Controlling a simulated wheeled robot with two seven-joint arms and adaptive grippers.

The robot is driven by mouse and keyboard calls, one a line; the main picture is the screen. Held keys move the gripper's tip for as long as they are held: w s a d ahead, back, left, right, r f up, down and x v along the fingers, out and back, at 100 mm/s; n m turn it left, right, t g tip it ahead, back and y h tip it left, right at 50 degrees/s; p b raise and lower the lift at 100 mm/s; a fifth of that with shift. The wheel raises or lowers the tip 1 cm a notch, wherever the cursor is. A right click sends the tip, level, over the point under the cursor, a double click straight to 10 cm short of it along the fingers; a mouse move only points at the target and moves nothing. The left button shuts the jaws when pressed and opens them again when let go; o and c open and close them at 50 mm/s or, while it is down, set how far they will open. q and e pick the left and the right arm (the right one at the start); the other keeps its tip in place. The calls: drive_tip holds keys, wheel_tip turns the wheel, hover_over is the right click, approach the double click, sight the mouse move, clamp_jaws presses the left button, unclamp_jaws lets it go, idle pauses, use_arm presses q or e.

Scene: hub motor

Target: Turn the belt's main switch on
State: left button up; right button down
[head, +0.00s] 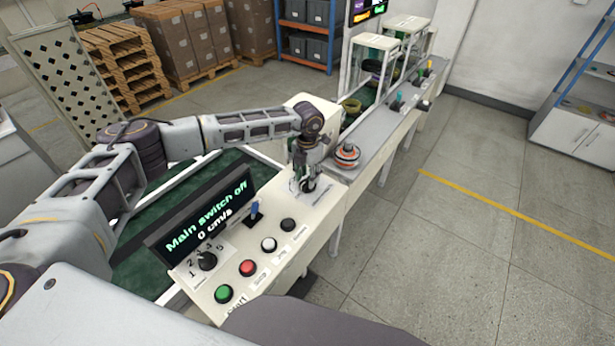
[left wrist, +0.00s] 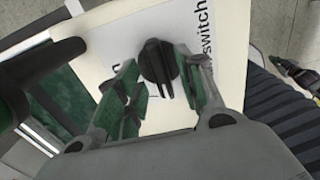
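The main switch is a black rotary knob (left wrist: 157,58) on a white label plate with the word "switch", seen in the left wrist view. In the head view it is largely hidden beneath my left gripper (head: 307,178), at the far end of the control panel (head: 322,214). My left gripper points down at the panel. Its fingers are apart on either side of the knob in the left wrist view; whether either touches it I cannot tell. The panel's display (head: 205,218) reads "Main switch off" and "0 cm/s". My right gripper is not in view.
The panel also carries a green button (head: 223,293), a red button (head: 248,267), a white button (head: 268,244), a black button (head: 288,224), a numbered dial (head: 207,260) and a blue-tipped lever (head: 254,210). An orange-and-white round object (head: 347,155) stands just beyond my left gripper.

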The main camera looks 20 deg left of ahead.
use_arm(q)
drive_tip(key=shift+f, duration=0.65)
clamp_jaws()
